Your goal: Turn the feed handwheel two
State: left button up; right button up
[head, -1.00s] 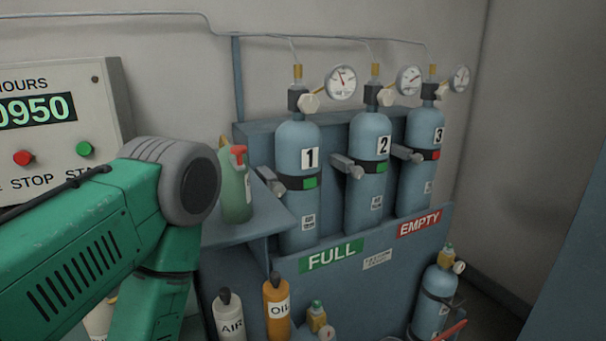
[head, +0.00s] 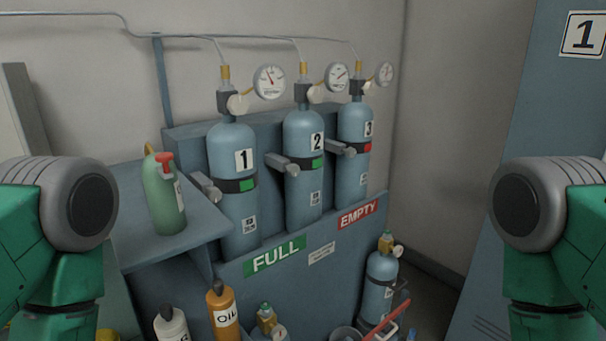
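The blue cylinder marked 2 (head: 301,190) stands upright in the rack between cylinder 1 (head: 228,215) and cylinder 3 (head: 352,122). At its top is a pale handwheel (head: 315,93), next to a round gauge (head: 337,77). How far the handwheel is turned cannot be told. Cylinders 1 and 2 carry green tags; cylinder 3 carries a red one. My green arm links show at the left and right edges, apart from the cylinders. Neither gripper is in view.
Below are an orange oil bottle (head: 222,312), a white bottle (head: 172,325) and a small cylinder (head: 380,284). A blue cabinet marked 1 (head: 548,100) stands at right.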

aim_at(316, 95)
jog(key=i+l+u, duration=0.1)
jog(key=l, duration=0.3)
jog(key=i+l+u, duration=0.1)
jog(key=l, duration=0.25)
jog(key=i+l+u, duration=0.1)
jog(key=i+l, duration=0.15)
jog(key=l, duration=0.2)
